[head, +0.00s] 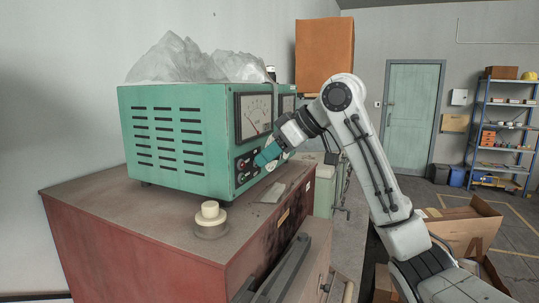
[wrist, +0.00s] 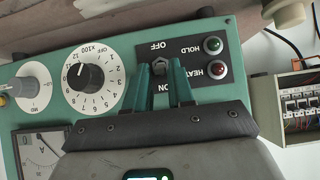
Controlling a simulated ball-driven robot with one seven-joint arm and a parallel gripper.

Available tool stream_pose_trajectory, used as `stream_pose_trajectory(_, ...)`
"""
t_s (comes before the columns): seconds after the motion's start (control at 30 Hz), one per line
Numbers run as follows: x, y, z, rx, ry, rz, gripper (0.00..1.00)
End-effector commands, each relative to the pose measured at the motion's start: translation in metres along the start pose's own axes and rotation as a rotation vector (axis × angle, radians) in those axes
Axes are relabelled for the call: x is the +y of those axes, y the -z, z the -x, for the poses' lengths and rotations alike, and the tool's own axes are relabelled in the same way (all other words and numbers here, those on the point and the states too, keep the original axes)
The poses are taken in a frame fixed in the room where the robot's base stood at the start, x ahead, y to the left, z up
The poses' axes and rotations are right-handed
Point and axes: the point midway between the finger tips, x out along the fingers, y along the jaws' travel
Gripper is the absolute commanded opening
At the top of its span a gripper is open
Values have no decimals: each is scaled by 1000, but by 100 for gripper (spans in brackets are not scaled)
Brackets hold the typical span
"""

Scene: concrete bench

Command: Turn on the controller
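The controller (head: 165,135) is a green metal box with side vents and a front panel, standing on the red cabinet. In the wrist view, its panel (wrist: 115,55) appears upside down. A small toggle switch (wrist: 160,66) sits between the labels OFF and ON; its lever position is hard to tell. My gripper (wrist: 160,72) has its two teal fingers apart, one on each side of the switch, with a gap between them. In the head view, my gripper (head: 262,158) is at the lower part of the front panel and hides some of it.
A numbered dial (wrist: 85,76), a green lamp (wrist: 213,45) and a red lamp (wrist: 217,70) flank the switch. A cream knob (head: 210,213) stands on the red cabinet (head: 130,235) in front of the controller. Crumpled clear plastic (head: 180,62) lies on top of the controller.

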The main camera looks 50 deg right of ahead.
Motion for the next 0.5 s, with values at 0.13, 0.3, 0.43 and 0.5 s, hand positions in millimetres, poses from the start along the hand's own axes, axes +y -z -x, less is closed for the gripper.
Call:
stream_pose_trajectory(0.13,0,0,0,0,0,0,38)
stream_pose_trajectory(0.3,0,0,0,1,0,0,39)
stream_pose_trajectory(0.43,0,0,2,2,0,0,39)
stream_pose_trajectory(0.5,0,0,7,3,-1,0,39)
